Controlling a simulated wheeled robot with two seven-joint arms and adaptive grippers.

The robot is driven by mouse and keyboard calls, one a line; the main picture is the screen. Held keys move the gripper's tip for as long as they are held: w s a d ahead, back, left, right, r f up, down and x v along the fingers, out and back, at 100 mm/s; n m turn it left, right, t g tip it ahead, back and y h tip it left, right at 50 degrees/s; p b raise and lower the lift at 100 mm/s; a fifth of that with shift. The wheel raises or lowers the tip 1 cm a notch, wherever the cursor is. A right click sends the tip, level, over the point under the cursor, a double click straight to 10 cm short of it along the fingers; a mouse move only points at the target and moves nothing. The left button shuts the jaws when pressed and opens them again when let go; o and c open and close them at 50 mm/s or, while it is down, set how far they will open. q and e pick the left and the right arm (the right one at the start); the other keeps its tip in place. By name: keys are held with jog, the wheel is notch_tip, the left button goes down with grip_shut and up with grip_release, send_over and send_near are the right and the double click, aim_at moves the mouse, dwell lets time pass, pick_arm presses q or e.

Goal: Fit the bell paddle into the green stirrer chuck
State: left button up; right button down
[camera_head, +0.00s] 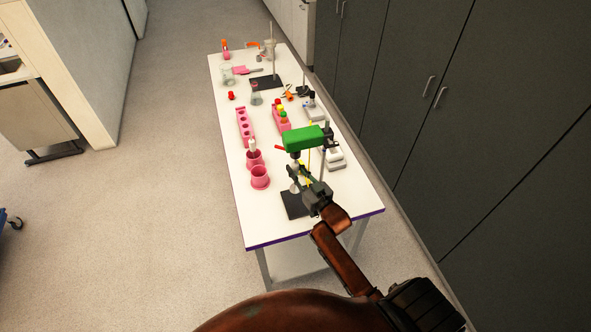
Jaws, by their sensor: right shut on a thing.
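The green stirrer (304,139) is held on a stand over the near end of the white table, with its dark chuck (295,155) on its underside. My right gripper (302,178) reaches in from the lower right, under the stirrer, and is shut on the bell paddle. The pale bell end of the paddle (294,188) shows low, above the dark stand base. The paddle's top is close below the chuck; at this size I cannot tell whether they touch. The gripper partly hides the shaft. My left gripper is not in view.
Pink cups (260,178) stand left of the stirrer, with a pink rack (244,124) behind. A white device (334,159) stands to the right. Flasks and another stand with a dark base (266,83) are farther back. The table's near left corner is clear.

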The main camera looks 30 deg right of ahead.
jog(key=shift+r+p, duration=0.65)
jog(key=shift+r, duration=0.15)
jog(key=c, duration=1.7)
grip_release()
jog(key=shift+s+f, duration=0.1)
jog(key=shift+s, duration=0.15)
jog(key=s, duration=1.1)
jog(key=shift+s+d, duration=0.15)
jog(key=shift+s, duration=0.1)
